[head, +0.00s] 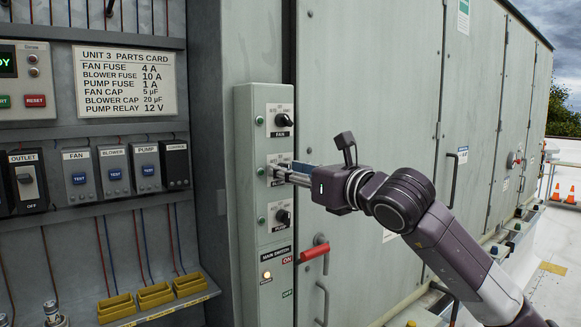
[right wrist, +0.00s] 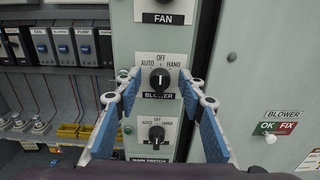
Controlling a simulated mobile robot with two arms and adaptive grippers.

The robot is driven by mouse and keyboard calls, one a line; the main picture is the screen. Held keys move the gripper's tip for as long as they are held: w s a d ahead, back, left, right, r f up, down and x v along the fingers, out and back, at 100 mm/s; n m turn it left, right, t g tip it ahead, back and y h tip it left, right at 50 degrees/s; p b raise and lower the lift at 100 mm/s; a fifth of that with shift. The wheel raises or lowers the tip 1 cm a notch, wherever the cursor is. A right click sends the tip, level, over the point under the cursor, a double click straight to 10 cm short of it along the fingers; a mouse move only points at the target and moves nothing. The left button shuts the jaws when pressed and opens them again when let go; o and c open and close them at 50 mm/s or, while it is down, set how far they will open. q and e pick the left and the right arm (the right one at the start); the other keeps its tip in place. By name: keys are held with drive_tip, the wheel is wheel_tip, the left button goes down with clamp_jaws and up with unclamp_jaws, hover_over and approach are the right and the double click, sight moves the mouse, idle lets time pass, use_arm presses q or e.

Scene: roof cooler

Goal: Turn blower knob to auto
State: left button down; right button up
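The blower knob (right wrist: 160,80) is a round black knob on a white plate marked AUTO, OFF and HAND, with BLOWER below. Its white mark looks upright, toward OFF. My right gripper (right wrist: 158,88) is open, with one blue-padded finger on each side of the knob; visible gaps separate them from it. Whether the fingertips touch the panel I cannot tell. My left gripper is not in view.
The fan knob (head: 283,120) sits above and the pump knob (head: 284,216) below on the same grey panel (head: 258,98). A red main switch handle (head: 315,252) sticks out lower right. An open cabinet with test modules (head: 114,172) and yellow bins (head: 155,296) lies left.

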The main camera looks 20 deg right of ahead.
clamp_jaws()
drive_tip(key=shift+a+f+n+b, duration=0.1)
drive_tip(key=shift+n+b, duration=3.9)
drive_tip(key=shift+n, duration=0.6)
drive_tip(key=shift+s, duration=0.1)
